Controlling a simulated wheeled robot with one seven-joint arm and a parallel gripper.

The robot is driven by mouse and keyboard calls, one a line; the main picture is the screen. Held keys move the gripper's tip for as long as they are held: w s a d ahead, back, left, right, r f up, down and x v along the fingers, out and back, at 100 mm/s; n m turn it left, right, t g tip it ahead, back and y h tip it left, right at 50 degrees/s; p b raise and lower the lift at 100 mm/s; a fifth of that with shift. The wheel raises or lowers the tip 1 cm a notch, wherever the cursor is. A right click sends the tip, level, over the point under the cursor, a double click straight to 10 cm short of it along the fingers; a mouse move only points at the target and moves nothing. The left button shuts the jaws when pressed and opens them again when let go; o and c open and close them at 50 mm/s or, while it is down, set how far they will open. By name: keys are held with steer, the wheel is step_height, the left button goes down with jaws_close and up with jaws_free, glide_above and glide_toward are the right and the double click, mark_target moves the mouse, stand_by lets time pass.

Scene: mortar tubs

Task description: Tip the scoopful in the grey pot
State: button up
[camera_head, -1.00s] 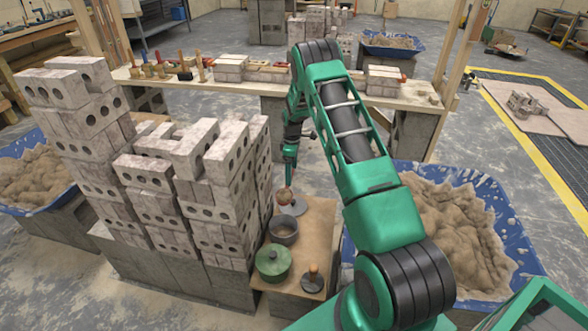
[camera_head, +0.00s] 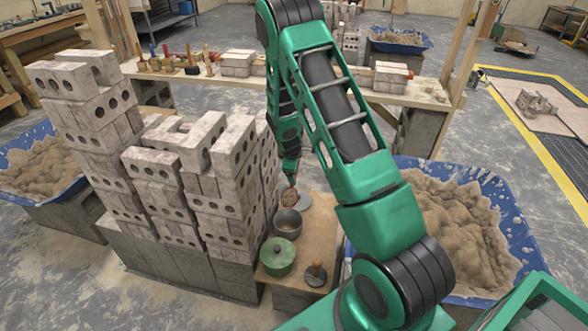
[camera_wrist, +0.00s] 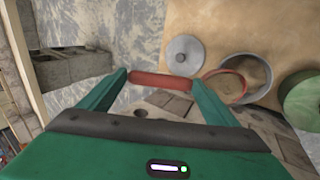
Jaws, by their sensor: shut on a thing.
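My gripper (camera_wrist: 162,82) is shut on the red handle of a scoop (camera_wrist: 163,76). The scoop's bowl, red-rimmed in the wrist view, holds a brown load; in the head view the load (camera_head: 288,198) shows just behind the grey pot. The grey pot (camera_head: 287,226) stands on a wooden board; it also shows in the wrist view (camera_wrist: 268,88). There the bowl overlaps the pot's near-left rim. I cannot tell how high above the rim it is or exactly how far it is tilted.
A green lidded pot (camera_head: 277,262) stands in front of the grey pot. A grey round lid (camera_wrist: 184,55) lies beside it. A stacked brick wall (camera_head: 190,185) is close on the left. A blue mortar tub (camera_head: 505,200) is on the right.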

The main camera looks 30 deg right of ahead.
steer(key=s+a+r+t+h, duration=0.2)
steer(key=s+a+t+h, duration=0.2)
steer(key=s+a, duration=0.3)
steer(key=shift+r+t+h, duration=0.15)
steer(key=shift+t+h, duration=0.25)
stand_by(1.5)
